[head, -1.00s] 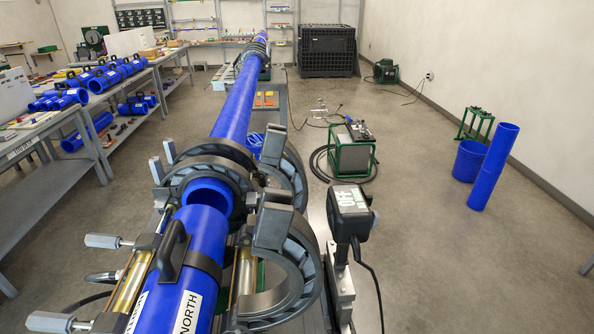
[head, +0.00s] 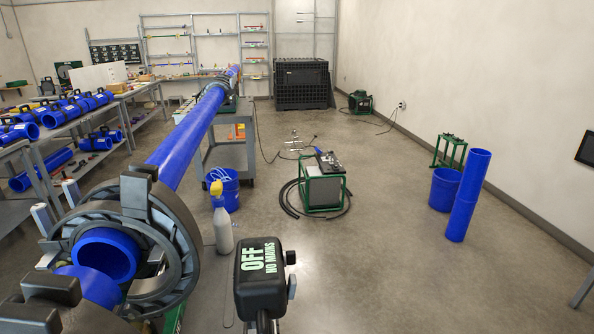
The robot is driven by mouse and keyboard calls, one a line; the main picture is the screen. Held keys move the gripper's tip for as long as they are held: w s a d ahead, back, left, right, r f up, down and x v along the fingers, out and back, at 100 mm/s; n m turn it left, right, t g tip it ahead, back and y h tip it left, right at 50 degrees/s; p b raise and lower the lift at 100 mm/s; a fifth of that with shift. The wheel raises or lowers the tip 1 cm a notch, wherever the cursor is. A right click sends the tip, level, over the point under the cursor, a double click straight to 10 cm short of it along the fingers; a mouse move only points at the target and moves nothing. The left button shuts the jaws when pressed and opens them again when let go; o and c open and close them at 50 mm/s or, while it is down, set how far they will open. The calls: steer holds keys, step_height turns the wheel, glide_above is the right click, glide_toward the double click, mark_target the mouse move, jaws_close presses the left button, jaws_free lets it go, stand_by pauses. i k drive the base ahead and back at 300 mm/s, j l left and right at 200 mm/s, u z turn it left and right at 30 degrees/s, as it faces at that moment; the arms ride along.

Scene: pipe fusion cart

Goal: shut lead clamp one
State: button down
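The clamp rings of the pipe fusion cart stand at the lower left of the head view. A large dark grey ribbed clamp ring (head: 181,243) curves around the right side of an open blue pipe end (head: 112,254). A block-shaped lug (head: 139,190) stands at its top. Another dark clamp part (head: 50,288) lies nearer at the left, partly cut off by the frame. I cannot tell which is lead clamp one, or whether these clamps are fully shut. My gripper is not in view.
A long blue pipe (head: 190,135) runs back. A green-framed unit (head: 322,190) stands on the floor; open floor lies right.

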mark_target(150, 207)
steer(key=i+l+z, duration=0.15)
steer(key=z, duration=0.2)
steer(key=i+l+z, duration=0.15)
steer(key=z, duration=0.15)
steer(key=i+u, duration=0.2)
steer(key=u, duration=0.15)
steer(key=i+l+u, duration=0.15)
steer(key=u, duration=0.2)
steer(key=i+l+u, duration=0.2)
steer(key=u, duration=0.15)
